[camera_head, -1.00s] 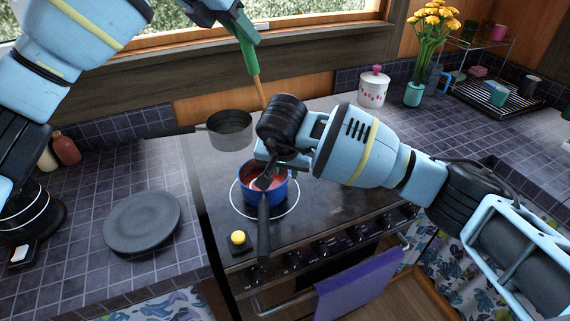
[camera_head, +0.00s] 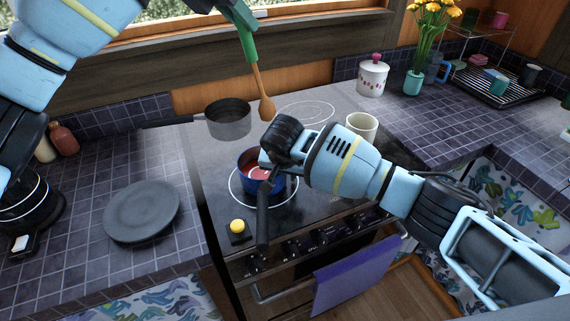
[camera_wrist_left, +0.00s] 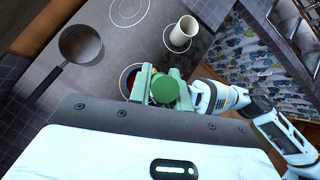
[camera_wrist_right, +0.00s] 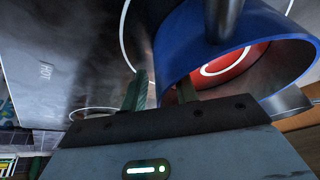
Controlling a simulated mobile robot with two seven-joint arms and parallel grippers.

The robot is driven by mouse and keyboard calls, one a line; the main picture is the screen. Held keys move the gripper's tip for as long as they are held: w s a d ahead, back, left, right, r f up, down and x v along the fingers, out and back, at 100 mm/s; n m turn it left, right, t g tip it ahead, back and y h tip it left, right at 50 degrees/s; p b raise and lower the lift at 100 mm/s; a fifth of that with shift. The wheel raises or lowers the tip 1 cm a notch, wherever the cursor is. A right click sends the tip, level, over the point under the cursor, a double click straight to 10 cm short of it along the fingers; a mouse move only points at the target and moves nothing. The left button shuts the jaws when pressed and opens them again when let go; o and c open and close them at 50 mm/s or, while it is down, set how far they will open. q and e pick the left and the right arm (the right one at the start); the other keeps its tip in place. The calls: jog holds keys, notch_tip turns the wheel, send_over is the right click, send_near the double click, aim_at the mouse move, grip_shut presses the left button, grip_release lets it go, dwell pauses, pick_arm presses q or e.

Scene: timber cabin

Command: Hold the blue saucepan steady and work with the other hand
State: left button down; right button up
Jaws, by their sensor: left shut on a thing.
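The blue saucepan (camera_head: 250,184) sits upright on the front burner, red inside, its dark handle (camera_head: 263,222) pointing toward me. My right gripper (camera_head: 266,160) is at the pan's rim. In the right wrist view its fingers (camera_wrist_right: 164,92) are apart, with the blue wall (camera_wrist_right: 185,45) passing between them. Whether they touch it is unclear. My left gripper (camera_head: 246,35) is shut on a wooden spoon (camera_head: 266,108) with a green handle. The spoon hangs head down, above and behind the pan. The handle's round green end (camera_wrist_left: 165,88) shows between the fingers in the left wrist view.
A grey saucepan (camera_head: 229,122) stands on the back left of the stove (camera_head: 310,190). A white cup (camera_head: 361,127) stands at the stove's right. A yellow-topped black object (camera_head: 237,227) is at the front left. A grey plate (camera_head: 142,210) lies on the left counter.

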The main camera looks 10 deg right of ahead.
grip_shut()
dwell(1.3)
pick_arm(q)
jog(key=w+a+f+n+y, duration=0.1)
jog(key=w+a+f+n, duration=0.1)
jog(key=f, duration=0.5)
jog(key=shift+a+f+n, duration=0.2)
jog(key=shift+a+n, duration=0.4)
jog(key=shift+a, duration=0.6)
